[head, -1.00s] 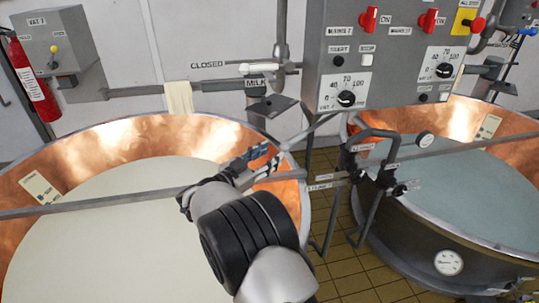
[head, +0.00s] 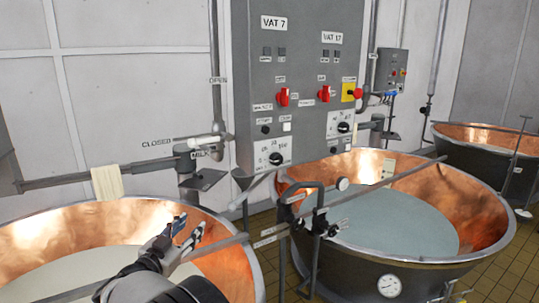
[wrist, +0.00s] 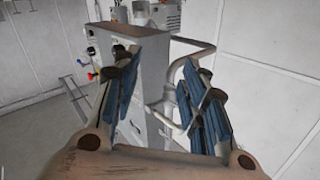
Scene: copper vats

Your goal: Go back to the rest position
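My gripper (head: 190,226) is in the lower left of the head view, in front of the left copper vat's right inner wall. Its two fingers are apart with nothing between them. The wrist view shows the blue-padded fingers (wrist: 160,62) spread wide and empty, with the grey control cabinet behind them. My arm comes up from the bottom edge of the head view.
The left copper vat (head: 232,262) holds pale milk. The right copper vat (head: 478,222) holds a bluish liquid. A control panel (head: 305,75) with red switches stands behind. A cloth (head: 107,183) hangs on a pipe. Bent pipework (head: 318,225) stands between the vats.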

